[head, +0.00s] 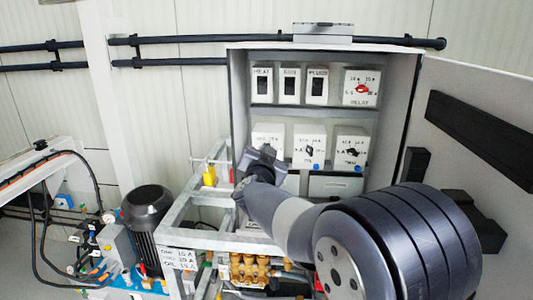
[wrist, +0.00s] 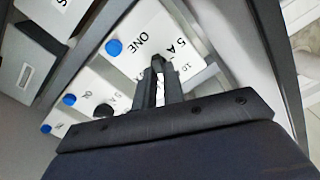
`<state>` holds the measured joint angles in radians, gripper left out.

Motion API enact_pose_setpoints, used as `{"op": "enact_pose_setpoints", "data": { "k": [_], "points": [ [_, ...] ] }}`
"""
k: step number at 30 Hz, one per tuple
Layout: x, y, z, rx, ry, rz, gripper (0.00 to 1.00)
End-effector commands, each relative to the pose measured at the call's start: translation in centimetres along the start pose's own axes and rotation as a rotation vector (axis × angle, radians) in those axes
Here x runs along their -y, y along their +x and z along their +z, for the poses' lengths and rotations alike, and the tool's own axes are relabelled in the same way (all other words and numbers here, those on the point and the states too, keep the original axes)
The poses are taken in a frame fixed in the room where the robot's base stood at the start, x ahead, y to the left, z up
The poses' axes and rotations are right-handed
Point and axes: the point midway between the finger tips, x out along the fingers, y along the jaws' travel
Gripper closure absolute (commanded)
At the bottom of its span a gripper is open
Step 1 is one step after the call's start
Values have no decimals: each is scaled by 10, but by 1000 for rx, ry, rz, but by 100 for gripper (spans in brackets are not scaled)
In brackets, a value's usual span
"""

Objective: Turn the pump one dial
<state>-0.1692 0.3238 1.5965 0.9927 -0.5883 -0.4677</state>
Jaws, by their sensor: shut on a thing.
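The pump one dial box is white and sits at the left of the cabinet's lower row in the head view (head: 267,129). My gripper (head: 260,157) is in front of it and hides its dial. In the wrist view the box (wrist: 150,28) shows the label ONE, the marks 5 A and 10, and a blue button (wrist: 114,47). My gripper (wrist: 158,72) reaches the box face with its two dark fingers close together. They are shut on the dark dial knob, which is mostly hidden between the fingertips, so its pointing direction cannot be told.
To the right are the middle dial box (head: 309,145) and the right dial box (head: 351,147). A delay box with a red knob (head: 361,88) and several switches (head: 290,84) are above. The cabinet door (head: 470,150) stands open at right. A metal frame (head: 215,240) is below left.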

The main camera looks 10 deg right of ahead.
Motion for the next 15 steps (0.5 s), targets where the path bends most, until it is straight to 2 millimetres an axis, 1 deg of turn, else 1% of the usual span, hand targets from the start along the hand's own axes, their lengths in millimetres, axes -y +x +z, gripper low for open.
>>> {"op": "enact_pose_setpoints", "data": {
  "k": [2, 3, 10, 15],
  "points": [
    [0, 0, 0, 1, -1, 0, 100],
    [0, 0, 0, 1, -1, 0, 88],
    [0, 0, 0, 0, -1, 0, 69],
    [0, 0, 0, 0, -1, 0, 68]
  ]
}}
